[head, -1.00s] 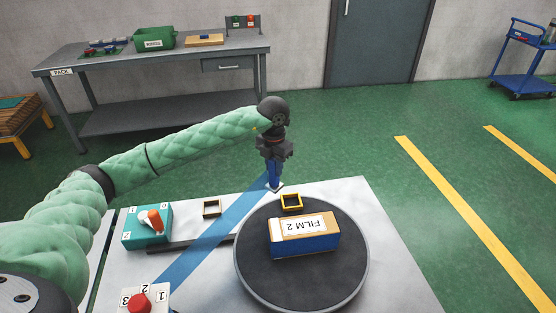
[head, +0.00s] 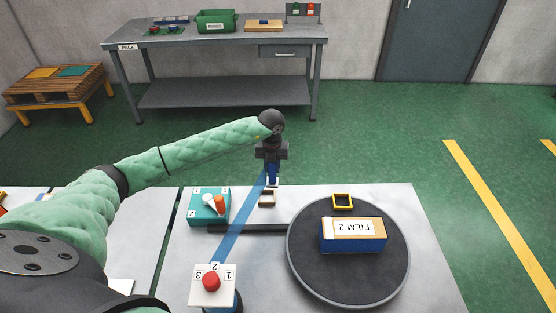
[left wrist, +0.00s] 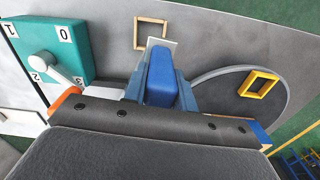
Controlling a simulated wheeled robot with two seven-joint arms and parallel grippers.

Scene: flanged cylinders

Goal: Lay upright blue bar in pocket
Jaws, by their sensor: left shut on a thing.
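My left gripper (head: 272,168) is shut on the blue bar (head: 271,175), which hangs upright with a pale plate at its lower end. In the left wrist view the bar (left wrist: 160,80) sits between the fingers, with the pale plate (left wrist: 160,42) at its far end. A small open wooden frame (head: 267,205) lies on the table close to the bar's lower end. It also shows partly behind the plate in the left wrist view (left wrist: 139,32). A yellow-rimmed frame (head: 343,208) stands on the dark turntable (head: 345,280). My right gripper is out of view.
A box labelled FILM 2 (head: 353,236) sits on the turntable. Left of the wooden frame is a teal box (head: 197,215) with a white and an orange part on top. A red button (head: 211,281) stands in front. A dark strip (head: 255,229) lies between the teal box and turntable.

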